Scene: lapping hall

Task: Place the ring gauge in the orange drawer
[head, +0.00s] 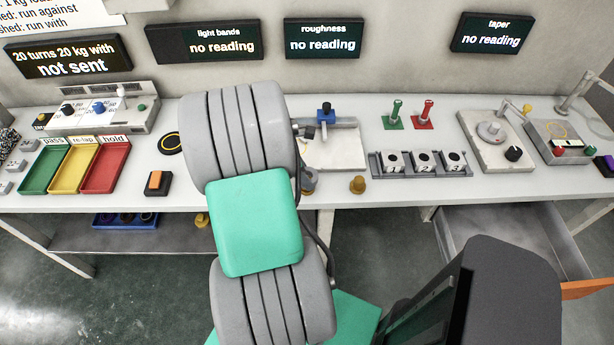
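The orange drawer (588,289) is under the right part of the bench. It is pulled open, and the visible part of its grey inside looks empty. I cannot pick out the ring gauge for certain. A small grey round piece (309,181) stands near the bench's front edge, partly hidden by my arm, and I cannot tell if it is the gauge. My ribbed grey and green arm rises across the middle of the view. My gripper is not visible, so its state and anything in it are hidden.
On the bench (230,196) are green, yellow and red trays (107,172), a black disc with a yellow ring (169,144), a white tray (345,152), a brass piece (357,185), a numbered rack (424,170) and a dial device (490,140). A blue tray (130,221) sits on the lower shelf.

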